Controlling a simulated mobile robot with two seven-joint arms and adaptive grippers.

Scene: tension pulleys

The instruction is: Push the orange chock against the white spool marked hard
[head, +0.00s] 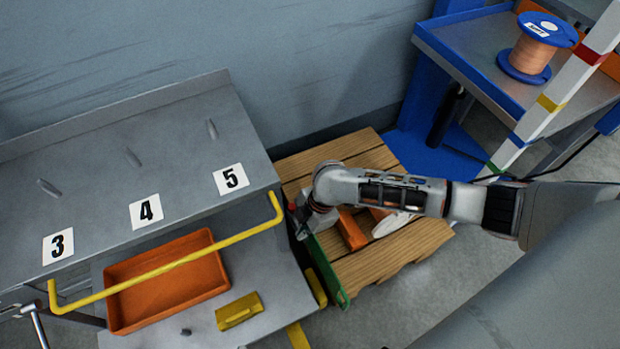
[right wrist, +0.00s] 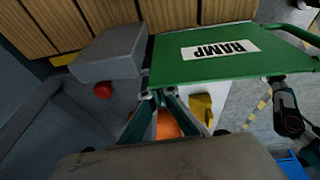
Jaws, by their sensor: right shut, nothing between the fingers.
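An orange chock (head: 352,231) lies on the wooden pallet (head: 405,262). Another orange patch shows to its right, under my right arm. A white rounded thing (head: 392,225), probably the white spool, lies to the right of the chock. My arm hides much of it, and no "hard" mark shows. My right gripper (head: 301,222) is shut and empty at the pallet's left edge, left of the chock and apart from it. In the right wrist view its fingers (right wrist: 166,98) are near the green ramp plate (right wrist: 205,66). My left gripper is not in view.
A grey box with a red knob (right wrist: 102,90) sits beside the ramp. A grey bench with a yellow rail (head: 165,267) and an orange tray (head: 112,312) stands left. A blue-flanged spool (head: 530,55) stands on a shelf at the upper right, behind a striped post (head: 553,100).

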